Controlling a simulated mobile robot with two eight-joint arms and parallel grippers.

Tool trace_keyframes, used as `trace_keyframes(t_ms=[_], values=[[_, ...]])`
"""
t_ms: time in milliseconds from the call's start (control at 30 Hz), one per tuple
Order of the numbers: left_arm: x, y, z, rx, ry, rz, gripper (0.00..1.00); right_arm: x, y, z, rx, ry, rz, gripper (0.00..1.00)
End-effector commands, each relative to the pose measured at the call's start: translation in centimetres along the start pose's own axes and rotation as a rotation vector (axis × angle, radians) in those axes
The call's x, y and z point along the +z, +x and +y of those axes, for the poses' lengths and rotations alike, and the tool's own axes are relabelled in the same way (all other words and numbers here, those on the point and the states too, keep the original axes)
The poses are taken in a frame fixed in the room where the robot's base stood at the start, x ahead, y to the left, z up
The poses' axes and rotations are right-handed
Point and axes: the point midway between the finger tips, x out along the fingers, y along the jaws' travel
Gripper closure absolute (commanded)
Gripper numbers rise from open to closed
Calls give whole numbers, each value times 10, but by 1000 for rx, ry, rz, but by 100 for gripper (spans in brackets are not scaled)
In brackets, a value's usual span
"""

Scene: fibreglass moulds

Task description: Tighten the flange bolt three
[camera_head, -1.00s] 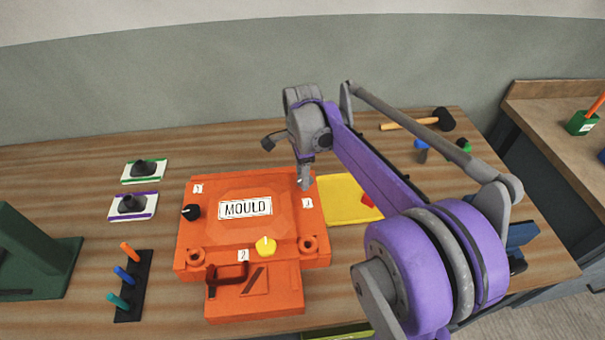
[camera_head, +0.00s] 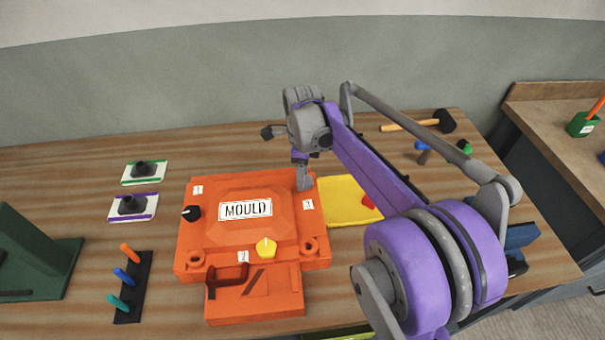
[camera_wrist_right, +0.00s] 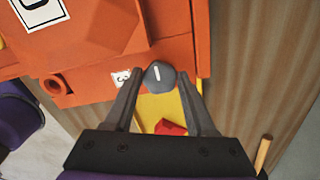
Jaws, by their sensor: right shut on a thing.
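The orange mould (camera_head: 215,240) lies on the wooden bench with a white MOULD label on top. Flange bolt three is a grey round knob with a white line (camera_wrist_right: 159,75), beside a small tag reading 3 (camera_wrist_right: 121,77). My right gripper (camera_head: 304,187) is at the mould's back right corner and hides this bolt in the head view. In the right wrist view the gripper (camera_wrist_right: 160,78) has its fingertips on either side of the knob and is shut on it. A black knob (camera_head: 191,213) and a yellow knob (camera_head: 265,248) sit elsewhere on the flange. My left gripper is not in view.
A yellow tray (camera_head: 345,205) with a red piece lies right of the mould. A mallet (camera_head: 444,120) lies behind my right arm. A black rack (camera_head: 135,285) with coloured handles and a green stand (camera_head: 40,255) are at the left.

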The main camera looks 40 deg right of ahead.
Motion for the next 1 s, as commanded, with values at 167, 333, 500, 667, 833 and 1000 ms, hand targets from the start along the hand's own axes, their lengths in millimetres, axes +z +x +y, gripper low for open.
trace_keyframes(t_ms=[167, 333, 500, 667, 833, 1000], values=[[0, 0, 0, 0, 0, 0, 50, 0, -1, -1, -2, 0, 0, 100], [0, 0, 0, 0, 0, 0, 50, 0, -1, 0, -1, -1, 0, 28], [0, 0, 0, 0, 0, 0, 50, 0, 0, 0, -1, -1, 0, 14], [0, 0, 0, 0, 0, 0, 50, 0, 0, 0, 0, -1, 0, 14], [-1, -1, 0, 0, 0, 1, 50, 0, -11, 0, 0, -1, 0, 14], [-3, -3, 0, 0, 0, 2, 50, 0, -43, 0, -1, 0, 0, 14]])
